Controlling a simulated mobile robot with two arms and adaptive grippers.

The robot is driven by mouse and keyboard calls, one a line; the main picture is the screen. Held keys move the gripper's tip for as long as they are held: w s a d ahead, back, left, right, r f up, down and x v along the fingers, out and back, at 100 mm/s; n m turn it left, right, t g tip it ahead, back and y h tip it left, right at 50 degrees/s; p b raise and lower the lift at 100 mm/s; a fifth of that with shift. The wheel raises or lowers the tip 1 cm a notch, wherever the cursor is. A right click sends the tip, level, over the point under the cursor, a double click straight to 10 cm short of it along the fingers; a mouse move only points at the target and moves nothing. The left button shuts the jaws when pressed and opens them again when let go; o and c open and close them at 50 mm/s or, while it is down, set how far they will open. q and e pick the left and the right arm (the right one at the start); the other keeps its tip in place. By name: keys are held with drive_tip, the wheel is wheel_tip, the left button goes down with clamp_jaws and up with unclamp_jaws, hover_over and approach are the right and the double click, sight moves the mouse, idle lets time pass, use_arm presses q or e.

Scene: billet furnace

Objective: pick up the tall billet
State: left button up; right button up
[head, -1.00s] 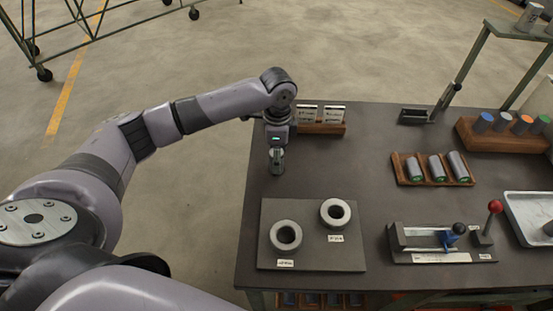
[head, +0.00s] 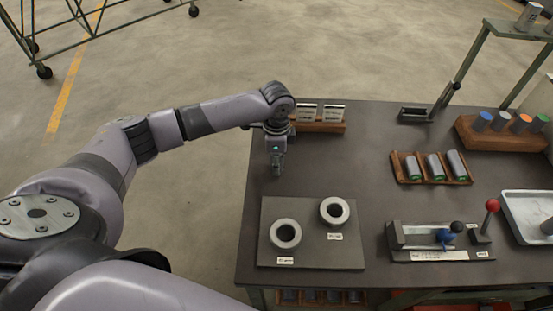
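Several more cylinders with blue, orange and other coloured ends (head: 502,122) sit in a wooden rack at the far right. I cannot tell which one is the tall billet. My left gripper (head: 277,172) points down over the table's left part, behind the plate with two rings and well left of the tray. Its fingers are small and dark, so I cannot tell if they are open. My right gripper is out of view.
A lever fixture (head: 437,240) and a white tray (head: 527,224) are at right. The table's middle is clear.

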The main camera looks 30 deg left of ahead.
use_arm(q)
clamp_jaws()
drive_tip(key=shift+w+r, duration=0.1)
drive_tip(key=shift+r, duration=0.05)
idle(0.5)
